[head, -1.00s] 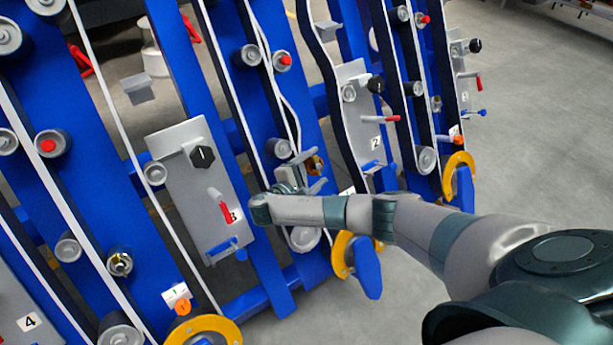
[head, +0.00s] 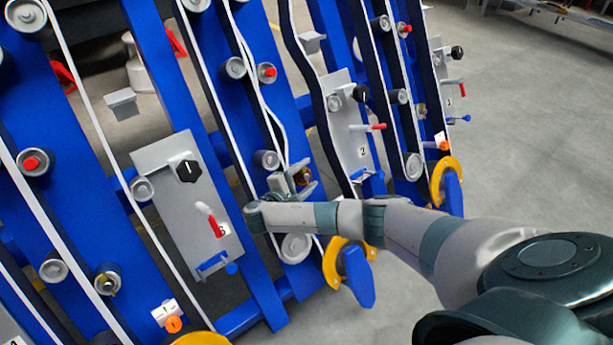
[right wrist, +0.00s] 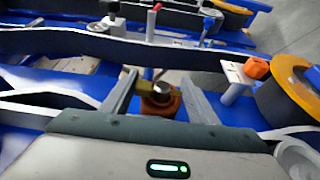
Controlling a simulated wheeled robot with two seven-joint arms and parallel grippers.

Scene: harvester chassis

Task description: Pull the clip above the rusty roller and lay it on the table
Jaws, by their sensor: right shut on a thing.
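The rusty roller (right wrist: 161,104) sits between the two fingers of my right gripper (right wrist: 158,92) in the right wrist view. A brass-coloured clip (right wrist: 147,89) lies across its top, spanning towards both fingers. My right gripper is shut on this clip, at the roller. In the head view my right gripper (head: 302,178) is at the blue frame, and a small orange-brown patch of the roller (head: 307,174) shows beside the fingers. The clip is too small to make out there. My left gripper is not in view. No table is clearly seen.
Blue upright frames (head: 142,60) with belts and grey rollers stand around my gripper. Grey plates with black knobs and red levers (head: 188,205) flank it. A yellow-rimmed wheel (head: 346,262) is below. Grey floor (head: 520,110) is open at the right.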

